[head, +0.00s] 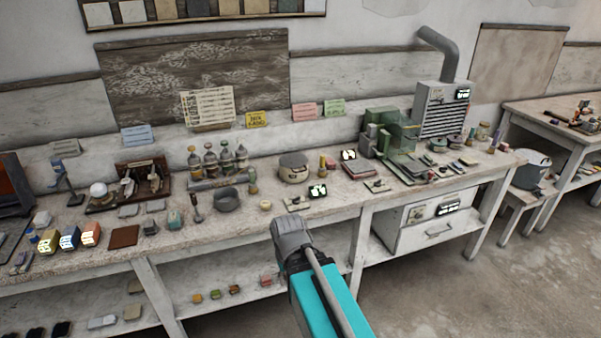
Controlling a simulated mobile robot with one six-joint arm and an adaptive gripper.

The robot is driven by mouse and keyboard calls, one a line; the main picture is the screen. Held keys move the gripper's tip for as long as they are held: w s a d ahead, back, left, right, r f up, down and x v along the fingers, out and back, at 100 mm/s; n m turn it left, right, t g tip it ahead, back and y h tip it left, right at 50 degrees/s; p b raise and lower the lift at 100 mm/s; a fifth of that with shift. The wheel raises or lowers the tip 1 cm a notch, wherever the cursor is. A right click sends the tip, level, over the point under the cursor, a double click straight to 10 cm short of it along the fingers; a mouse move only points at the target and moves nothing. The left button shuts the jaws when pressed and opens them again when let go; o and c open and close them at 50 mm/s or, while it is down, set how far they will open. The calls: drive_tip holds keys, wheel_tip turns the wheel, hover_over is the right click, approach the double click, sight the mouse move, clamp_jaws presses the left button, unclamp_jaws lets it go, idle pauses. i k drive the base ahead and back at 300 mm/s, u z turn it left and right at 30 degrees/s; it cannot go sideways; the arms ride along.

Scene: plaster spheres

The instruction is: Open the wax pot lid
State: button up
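A squat round pot (293,174) with a cream body stands on the long workbench, near the middle of the head view. It looks like the wax pot. A darker grey lid (293,160) sits on top and appears closed. My arm's teal link and grey joint rise from the bottom of the view, in front of the bench edge and below the pot. No gripper fingers can be made out, so I cannot see whether they hold anything.
The workbench (190,240) is crowded. A grey open bowl (227,200) and several bottles (210,160) stand left of the pot. A small lit display (318,191) and a yellow cylinder (323,163) are close to its right. Green machinery (400,140) stands further right.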

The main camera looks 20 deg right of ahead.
sight(291, 160)
drive_tip(key=k, duration=1.35)
drive_tip(key=u, duration=0.4)
drive_tip(key=i, duration=1.75)
drive_tip(key=z, duration=0.5)
